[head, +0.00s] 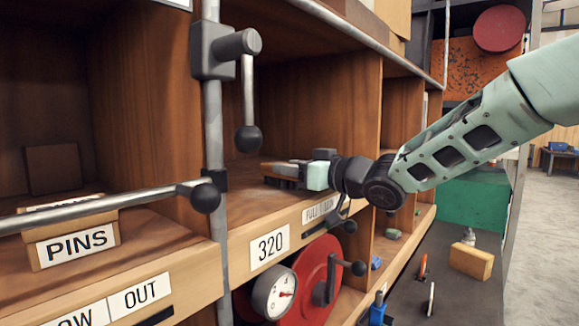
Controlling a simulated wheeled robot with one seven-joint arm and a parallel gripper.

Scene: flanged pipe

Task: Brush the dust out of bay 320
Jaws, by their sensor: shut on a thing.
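Bay 320 is the wooden compartment (300,105) in the middle, marked by a white "320" label (270,247) on its front edge. My gripper (301,172) reaches into the bay from the right, low over its floor (245,200). It is shut on a small brush (280,168) with a brown top and a dark grey underside, which points left. The brush is at or just above the floor; I cannot tell if it touches. The fingers hide part of the brush. I cannot make out dust on the floor.
A grey upright post (213,120) with ball-ended levers (248,138) stands at the bay's left front. A "PINS" box (77,243) sits in the left bay. A gauge (274,294) and red wheel (315,280) are below. Small tools and a yellow block (471,261) lie lower right.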

